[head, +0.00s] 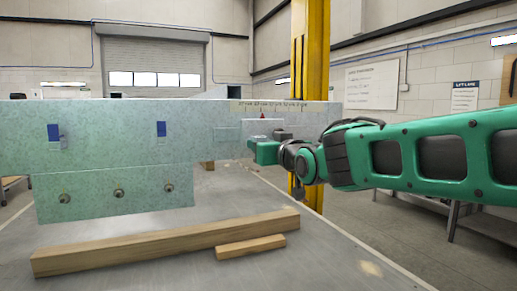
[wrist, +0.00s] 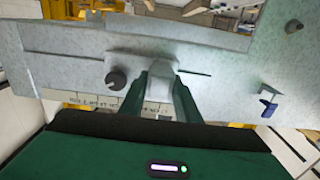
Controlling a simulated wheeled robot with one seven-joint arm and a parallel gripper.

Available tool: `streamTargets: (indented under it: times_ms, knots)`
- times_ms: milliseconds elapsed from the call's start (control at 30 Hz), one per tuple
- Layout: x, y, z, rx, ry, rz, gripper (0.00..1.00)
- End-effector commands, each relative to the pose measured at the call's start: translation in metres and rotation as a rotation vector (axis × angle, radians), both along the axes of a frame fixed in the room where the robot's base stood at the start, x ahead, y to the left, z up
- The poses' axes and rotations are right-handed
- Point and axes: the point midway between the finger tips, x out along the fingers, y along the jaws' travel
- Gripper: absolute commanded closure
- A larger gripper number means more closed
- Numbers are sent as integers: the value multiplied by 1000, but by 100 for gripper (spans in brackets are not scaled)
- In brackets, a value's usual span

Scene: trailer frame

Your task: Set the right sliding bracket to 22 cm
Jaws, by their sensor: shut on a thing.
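The right sliding bracket (head: 254,127) sits on the face of the pale green trailer frame (head: 100,140), below a yellowish scale (head: 268,105) near the frame's right end. A small red pointer (head: 263,115) shows just under the scale; its reading is too small to tell. In the wrist view my gripper (wrist: 165,85) is shut on the bracket's grey tab (wrist: 163,68), one green finger on each side. A dark round knob (wrist: 116,79) stands on the bracket beside the fingers. The scale (wrist: 120,103) is partly hidden by the gripper. In the head view my gripper (head: 265,150) hides part of the bracket.
Two blue tabs (head: 54,132) (head: 161,129) are on the frame's face. A lower plate (head: 115,195) has several bolts. Timber pieces (head: 165,242) lie on the grey table (head: 330,265). A yellow column (head: 310,60) stands behind my arm.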

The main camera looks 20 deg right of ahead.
Motion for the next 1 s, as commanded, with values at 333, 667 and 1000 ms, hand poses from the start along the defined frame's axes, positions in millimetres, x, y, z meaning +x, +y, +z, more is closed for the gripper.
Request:
streamTargets:
  times_ms: [333, 667, 1000]
  knots:
    - [0, -1, 0, 0, 1, 0, 59]
    - [-22, -1, 1, 0, -2, -1, 59]
    - [-77, 1, 0, 0, -2, 2, 59]
